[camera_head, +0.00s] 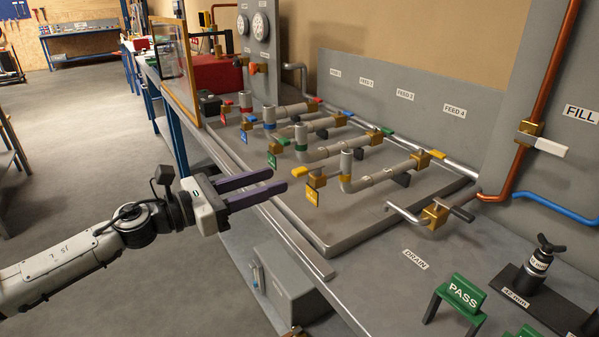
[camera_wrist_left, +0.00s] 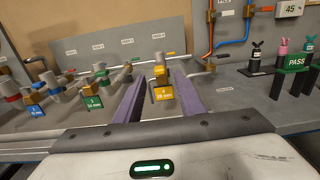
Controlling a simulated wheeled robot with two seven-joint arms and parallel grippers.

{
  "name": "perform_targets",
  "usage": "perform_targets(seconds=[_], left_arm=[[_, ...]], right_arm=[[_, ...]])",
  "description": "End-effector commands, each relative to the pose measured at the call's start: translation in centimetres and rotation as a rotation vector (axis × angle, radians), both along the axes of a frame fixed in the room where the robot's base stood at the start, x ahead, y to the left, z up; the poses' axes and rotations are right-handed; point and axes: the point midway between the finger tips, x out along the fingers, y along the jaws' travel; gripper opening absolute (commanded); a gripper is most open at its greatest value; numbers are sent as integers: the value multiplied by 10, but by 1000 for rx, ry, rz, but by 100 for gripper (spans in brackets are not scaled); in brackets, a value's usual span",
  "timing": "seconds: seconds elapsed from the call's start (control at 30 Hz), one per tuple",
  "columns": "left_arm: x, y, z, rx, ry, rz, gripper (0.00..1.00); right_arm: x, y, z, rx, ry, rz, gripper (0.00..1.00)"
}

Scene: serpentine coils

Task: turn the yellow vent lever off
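The front yellow lever (camera_head: 319,172) sits on a brass valve at the near end of the fourth pipe coil (camera_head: 350,180), above a yellow tag (camera_head: 312,194). Another yellow lever (camera_head: 437,154) is at the far end of that coil, by FEED 4; no vent label is readable. My left gripper (camera_head: 280,179) is open and empty, just left of the front valve and apart from it. In the left wrist view, the yellow tag (camera_wrist_left: 163,93) and brass valve (camera_wrist_left: 160,71) show between its fingers (camera_wrist_left: 158,78). My right gripper is not in view.
Green (camera_head: 283,141), blue and red valves stand along the same tray (camera_head: 335,243). A drain valve (camera_head: 436,214) with a handle is to the right. A green PASS sign (camera_head: 462,293) and a black stand are at the front right. The space left of the bench is open floor.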

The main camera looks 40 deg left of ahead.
Motion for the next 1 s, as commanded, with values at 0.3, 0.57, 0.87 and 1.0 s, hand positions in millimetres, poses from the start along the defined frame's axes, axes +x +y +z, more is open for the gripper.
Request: perform_targets(seconds=[0.3,0.57,0.87,1.0], left_arm=[[45,-19,-3,-3,-3,-2,36],[64,-31,-4,-7,-4,-12,36],[74,-33,-3,-7,0,-5,36],[76,-31,-2,-7,1,2,36]], right_arm=[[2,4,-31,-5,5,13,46],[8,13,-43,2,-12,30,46],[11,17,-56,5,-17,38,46],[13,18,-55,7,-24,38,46]])
